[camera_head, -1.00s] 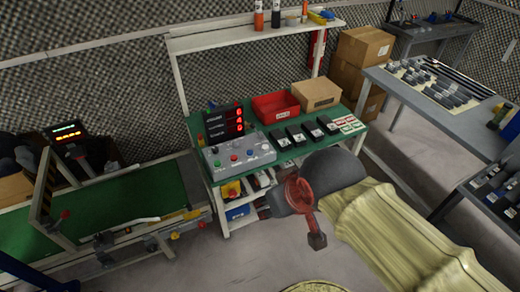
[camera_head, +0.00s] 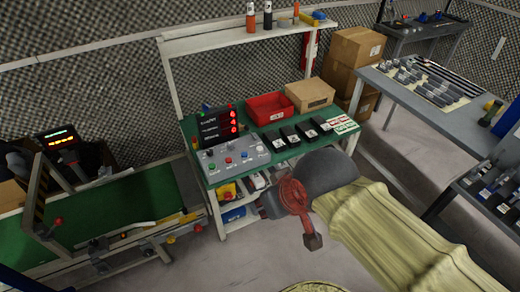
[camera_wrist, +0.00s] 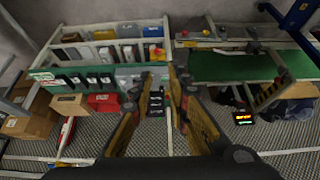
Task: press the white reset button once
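A grey control box (camera_head: 232,158) sits on the green bench at its front left in the head view. It carries blue, red and green buttons in a row. A pale spot at its right end may be the white button; it is too small to tell. My gripper shows only in part in the head view, low in front of the bench and right of the box. In the wrist view my gripper (camera_wrist: 163,76) has its two yellow-black fingers apart with nothing held. The black display (camera_wrist: 156,101) shows between them; the box is mostly hidden there.
A display with red readouts (camera_head: 219,125) stands behind the box. A red bin (camera_head: 270,108), a cardboard box (camera_head: 309,95) and several black devices lie to its right. A shelf (camera_head: 240,32) rises behind. A green conveyor (camera_head: 125,209) is at left, a grey table (camera_head: 420,105) at right.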

